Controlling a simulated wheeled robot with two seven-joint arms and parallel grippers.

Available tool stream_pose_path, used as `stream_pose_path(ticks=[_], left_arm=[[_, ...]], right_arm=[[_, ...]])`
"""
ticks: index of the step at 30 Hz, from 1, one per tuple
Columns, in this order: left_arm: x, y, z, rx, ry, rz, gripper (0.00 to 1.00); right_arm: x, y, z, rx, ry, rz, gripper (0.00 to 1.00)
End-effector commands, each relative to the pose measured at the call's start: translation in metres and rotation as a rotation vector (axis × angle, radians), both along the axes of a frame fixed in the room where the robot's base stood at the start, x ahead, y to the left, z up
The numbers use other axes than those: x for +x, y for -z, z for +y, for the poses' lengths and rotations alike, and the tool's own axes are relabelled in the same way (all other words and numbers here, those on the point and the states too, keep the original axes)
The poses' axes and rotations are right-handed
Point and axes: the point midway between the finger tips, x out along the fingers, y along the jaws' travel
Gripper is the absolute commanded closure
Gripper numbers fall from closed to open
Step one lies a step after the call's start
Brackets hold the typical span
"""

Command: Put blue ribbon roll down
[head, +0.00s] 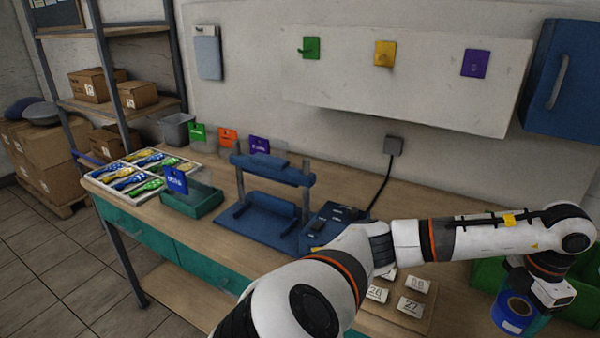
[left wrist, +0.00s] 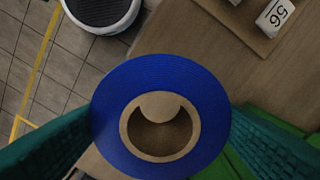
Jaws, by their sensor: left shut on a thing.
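The blue ribbon roll (head: 513,313) is at the lower right in the head view, below the wrist of my left arm. My left gripper (head: 526,308) is shut on it. In the left wrist view the roll (left wrist: 205,105) sits between two teal fingers, its flat side and brown hollow core facing the camera. It appears to be above the table's front edge, with wood and some floor behind it. The gap between the roll and the surface cannot be told. My right gripper is not in view.
A green bin (head: 488,276) stands beside the roll at the right. Numbered blocks (head: 411,307) lie on a wooden board left of it.

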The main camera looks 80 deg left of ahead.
Motion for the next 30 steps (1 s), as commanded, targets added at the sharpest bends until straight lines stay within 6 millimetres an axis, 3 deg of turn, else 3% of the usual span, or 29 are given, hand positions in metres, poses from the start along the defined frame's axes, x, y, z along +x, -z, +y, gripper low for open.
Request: stream_pose_path(ticks=[6,14,22,30], left_arm=[[0.004,0.003,0.010,-0.004,-0.186,0.006,0.52],[0.003,0.007,0.010,-0.004,-0.200,0.008,0.52],[0.003,0.053,0.011,-0.003,-0.199,0.010,0.52],[0.003,0.077,0.010,-0.004,-0.197,0.008,0.52]], right_arm=[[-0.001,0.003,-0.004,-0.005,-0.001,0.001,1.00],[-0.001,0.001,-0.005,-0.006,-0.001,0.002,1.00],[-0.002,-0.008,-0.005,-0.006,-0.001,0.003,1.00],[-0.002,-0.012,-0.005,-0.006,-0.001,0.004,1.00]])
